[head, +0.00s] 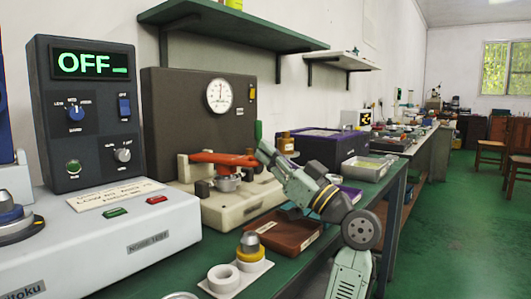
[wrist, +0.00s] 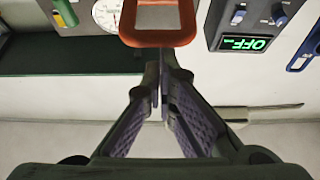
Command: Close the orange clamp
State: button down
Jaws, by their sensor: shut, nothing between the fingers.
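The orange clamp (head: 222,158) sits on the pale base of the dial gauge unit in the head view. Its lever lies roughly level above a round metal part (head: 228,181). In the wrist view its looped orange handle (wrist: 158,38) is at the top, just beyond my fingertips. My gripper (head: 263,150) is at the right end of the orange lever. In the wrist view my gripper (wrist: 163,72) has its fingers together with nothing between them. I cannot tell whether the fingertips touch the handle.
A dark panel with a dial gauge (head: 219,95) stands behind the clamp. A grey control box reading OFF (head: 85,115) is at left. A brown tray (head: 284,232) lies under my arm, and a white plate with rings (head: 236,277) is in front. A green shelf (head: 230,27) hangs above.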

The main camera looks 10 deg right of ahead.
jog(key=shift+f, duration=0.35)
jog(key=shift+s+d, duration=0.1)
jog(key=s+d, duration=0.9)
jog(key=shift+s+f, duration=0.15)
jog(key=shift+f, duration=0.1)
dwell(1.2)
